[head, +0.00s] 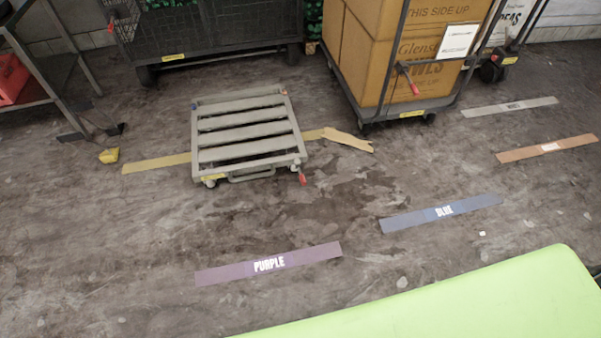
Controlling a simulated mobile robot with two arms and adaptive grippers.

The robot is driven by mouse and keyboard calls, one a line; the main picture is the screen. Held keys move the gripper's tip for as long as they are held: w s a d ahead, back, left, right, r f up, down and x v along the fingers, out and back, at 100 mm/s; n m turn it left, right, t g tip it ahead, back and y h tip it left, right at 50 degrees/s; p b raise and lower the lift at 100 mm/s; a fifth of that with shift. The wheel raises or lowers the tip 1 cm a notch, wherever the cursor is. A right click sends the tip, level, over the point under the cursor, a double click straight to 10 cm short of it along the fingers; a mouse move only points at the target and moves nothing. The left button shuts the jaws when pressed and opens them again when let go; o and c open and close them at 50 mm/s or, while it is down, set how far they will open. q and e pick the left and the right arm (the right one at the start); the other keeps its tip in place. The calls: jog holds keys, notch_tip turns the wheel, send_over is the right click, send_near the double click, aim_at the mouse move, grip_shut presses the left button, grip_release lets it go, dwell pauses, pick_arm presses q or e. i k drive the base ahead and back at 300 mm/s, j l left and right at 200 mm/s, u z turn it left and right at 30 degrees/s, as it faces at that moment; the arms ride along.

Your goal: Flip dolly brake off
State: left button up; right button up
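In the head view a low grey slatted dolly (246,129) stands on the floor, left of the middle, across a yellow floor strip. A small red lever (302,178) sticks out at its front right corner, by the wheel; it looks like the brake pedal. I cannot tell whether the brake is on or off. A handle bar (251,176) shows along the dolly's front edge. Neither of my grippers is in view.
Behind stand a dark mesh cart (215,35) and a cart with cardboard boxes (400,60). A yellow object (109,156) lies left of the dolly. Purple (268,264) and blue (440,213) strips mark open floor in front. A green surface (480,300) fills the lower right.

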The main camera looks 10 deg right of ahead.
aim_at(302, 178)
jog(key=i+j+z, duration=0.25)
jog(key=i+z, duration=0.15)
jog(key=i+j+z, duration=0.35)
jog(key=i, duration=0.25)
jog(key=i+j+z, duration=0.4)
jog(key=j, duration=0.15)
